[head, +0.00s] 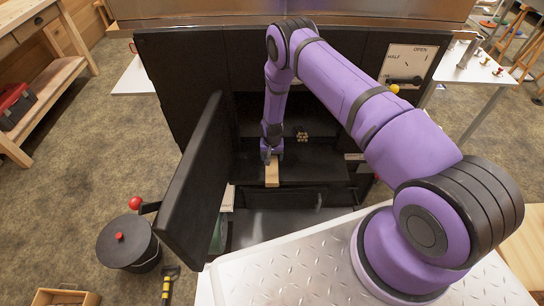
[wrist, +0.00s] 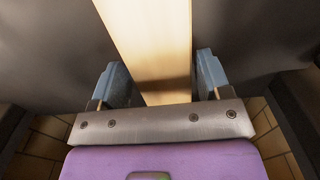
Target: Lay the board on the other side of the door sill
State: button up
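The board (head: 272,175) is a pale wooden strip at the open door of the black firebox, in the middle of the head view. In the wrist view the board (wrist: 150,40) runs from the top edge down between my fingers and passes behind the gripper body. My gripper (head: 272,156) points down at the board's far end. In the wrist view the blue-grey fingers of my gripper (wrist: 162,80) stand on either side of the board, very close to its edges. I cannot tell whether they press on it. The dark sill (head: 310,172) lies around the board.
The black door (head: 197,180) stands open on the left, close to my arm. A black lidded bucket (head: 127,243) stands on the floor left of the door. A draft plate with a lever (head: 405,80) is at the upper right.

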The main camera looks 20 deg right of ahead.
jog(key=o, duration=0.3)
jog(key=shift+r, duration=0.15)
notch_tip(320, 180, up, 11)
dwell(0.5)
jog(key=shift+s+f, duration=0.1)
jog(key=shift+f, duration=0.1)
